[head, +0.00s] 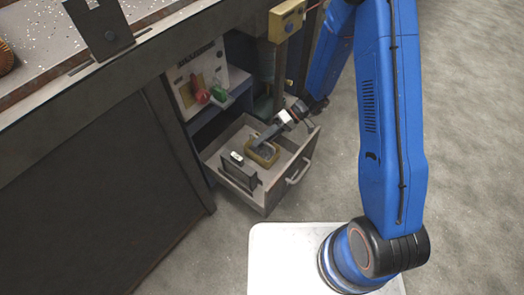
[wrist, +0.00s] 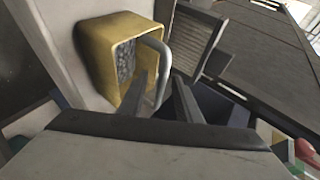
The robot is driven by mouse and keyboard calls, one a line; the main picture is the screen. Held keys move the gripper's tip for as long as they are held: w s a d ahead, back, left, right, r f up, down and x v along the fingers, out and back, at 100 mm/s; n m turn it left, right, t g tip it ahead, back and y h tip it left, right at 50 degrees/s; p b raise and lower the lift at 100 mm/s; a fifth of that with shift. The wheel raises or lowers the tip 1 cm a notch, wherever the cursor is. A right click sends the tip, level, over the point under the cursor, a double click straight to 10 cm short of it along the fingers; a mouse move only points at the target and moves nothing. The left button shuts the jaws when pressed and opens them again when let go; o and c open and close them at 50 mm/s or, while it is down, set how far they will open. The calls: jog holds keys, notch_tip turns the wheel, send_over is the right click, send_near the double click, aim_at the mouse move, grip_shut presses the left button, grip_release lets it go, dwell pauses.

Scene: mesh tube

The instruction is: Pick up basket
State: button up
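The basket (head: 264,158) is a small yellow box with grey contents, and it sits inside the open drawer (head: 296,160). In the wrist view the basket (wrist: 93,55) is at the upper left, with its grey curved handle (wrist: 163,56) reaching toward my fingers. My gripper (head: 262,138) is over the basket in the drawer. In the wrist view my gripper (wrist: 159,82) is open, with one finger on each side of the handle. The handle runs between the fingers with gaps visible. My gripper hides part of the basket in the head view.
A dark upright holder (head: 239,172) with a small white-topped item stands in the drawer, left of the basket. The drawer walls enclose my gripper closely. Open floor lies to the right.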

grip_shut()
dwell(1.4)
